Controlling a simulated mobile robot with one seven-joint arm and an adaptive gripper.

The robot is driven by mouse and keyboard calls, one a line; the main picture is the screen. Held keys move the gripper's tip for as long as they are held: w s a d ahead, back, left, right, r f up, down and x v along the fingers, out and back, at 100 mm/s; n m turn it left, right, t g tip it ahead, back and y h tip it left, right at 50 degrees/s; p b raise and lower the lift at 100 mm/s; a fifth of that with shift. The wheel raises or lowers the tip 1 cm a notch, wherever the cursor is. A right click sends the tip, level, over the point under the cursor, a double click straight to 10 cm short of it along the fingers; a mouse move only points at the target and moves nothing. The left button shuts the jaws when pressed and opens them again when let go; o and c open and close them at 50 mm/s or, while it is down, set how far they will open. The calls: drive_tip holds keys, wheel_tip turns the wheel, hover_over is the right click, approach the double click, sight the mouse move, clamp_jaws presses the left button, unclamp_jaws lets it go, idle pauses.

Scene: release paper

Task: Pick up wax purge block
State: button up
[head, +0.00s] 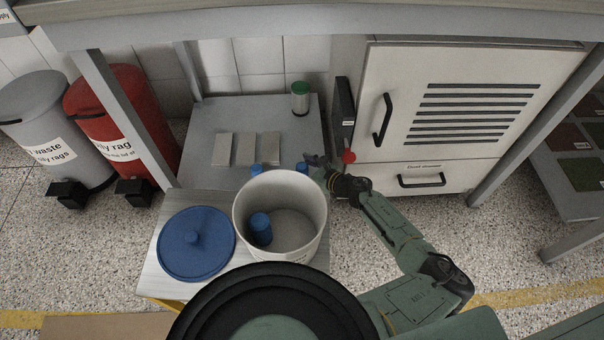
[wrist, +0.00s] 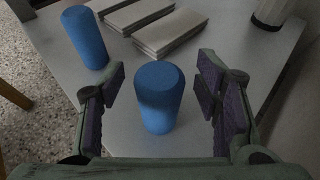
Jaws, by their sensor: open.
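A blue, rounded cylindrical block (wrist: 160,98), which fits the wax purge block, stands upright on the grey shelf. In the wrist view it sits between the spread fingers of my gripper (wrist: 161,72), with a gap on both sides. My gripper is open and empty. In the head view this block (head: 301,167) shows only in part beside my gripper (head: 316,161). A second blue block (wrist: 85,38) stands to the left; its top (head: 256,169) shows behind the bucket. A third blue block (head: 260,228) is inside the white bucket (head: 245,200).
Several flat grey stacks (head: 221,149) lie farther back on the shelf (head: 205,112), near a green-lidded canister (head: 300,98). The bucket and a blue lid (head: 196,243) occupy the stand in front. A dust cleaner cabinet (head: 455,130) stands to the right.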

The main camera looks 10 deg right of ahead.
drive_tip(key=shift+c, duration=0.4)
drive_tip(key=c, duration=1.2)
drive_tip(key=shift+c, duration=0.2)
drive_tip(key=shift+r, duration=0.15)
